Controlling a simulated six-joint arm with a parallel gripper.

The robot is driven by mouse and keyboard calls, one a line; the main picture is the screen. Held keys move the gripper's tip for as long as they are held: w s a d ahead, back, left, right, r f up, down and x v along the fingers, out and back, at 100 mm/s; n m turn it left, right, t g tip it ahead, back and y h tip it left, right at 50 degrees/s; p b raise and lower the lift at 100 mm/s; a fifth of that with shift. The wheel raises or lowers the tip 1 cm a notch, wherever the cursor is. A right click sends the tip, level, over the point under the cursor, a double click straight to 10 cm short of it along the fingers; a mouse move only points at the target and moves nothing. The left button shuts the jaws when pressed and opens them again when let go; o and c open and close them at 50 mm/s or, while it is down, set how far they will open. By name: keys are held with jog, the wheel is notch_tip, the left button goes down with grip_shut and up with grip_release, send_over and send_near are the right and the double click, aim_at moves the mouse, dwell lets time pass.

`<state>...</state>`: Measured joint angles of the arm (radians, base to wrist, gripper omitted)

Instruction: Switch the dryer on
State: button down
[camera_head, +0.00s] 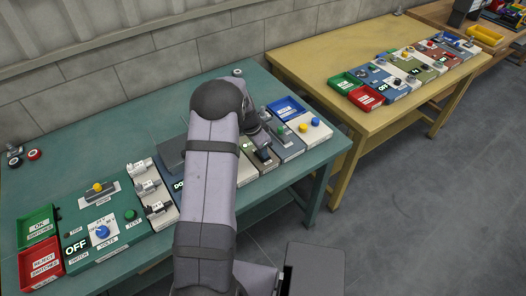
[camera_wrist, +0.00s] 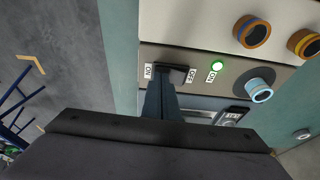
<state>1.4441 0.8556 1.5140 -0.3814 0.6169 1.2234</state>
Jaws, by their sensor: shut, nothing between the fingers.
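A black switch (camera_wrist: 178,73) sits on a pale panel (camera_wrist: 205,50) between an ON label (camera_wrist: 149,71) on the left and an OFF label (camera_wrist: 192,75) on the right. A green lamp (camera_wrist: 217,65) beside it is lit. No dryer label is readable. My gripper (camera_wrist: 166,84) is shut and empty, its fingertips at the switch's left part, seemingly touching; they hide some of it, so I cannot tell which way it is set. In the head view, my arm covers much of this panel; a green lamp (camera_head: 245,146) shows beside the arm.
The green table (camera_head: 85,144) carries several panels, an OK tray (camera_head: 38,222) and a REJECT tray (camera_head: 40,262). A yellow table (camera_head: 300,58) stands to the right.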

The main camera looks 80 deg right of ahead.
jog(key=shift+w+d+r, duration=0.2)
jog(key=shift+w+d, duration=0.25)
jog(key=shift+w, duration=0.05)
jog(key=shift+r, duration=0.55)
jog(key=r+p, duration=0.1)
jog(key=r, duration=0.1)
jog(key=r+p, duration=0.1)
jog(key=shift+s+a+r, duration=0.2)
jog(key=shift+r, duration=0.15)
jog(key=a+r+b, duration=0.3)
jog(key=r, duration=0.5)
jog(key=shift+w+a+r+b, duration=0.25)
jog(key=shift+b, duration=0.05)
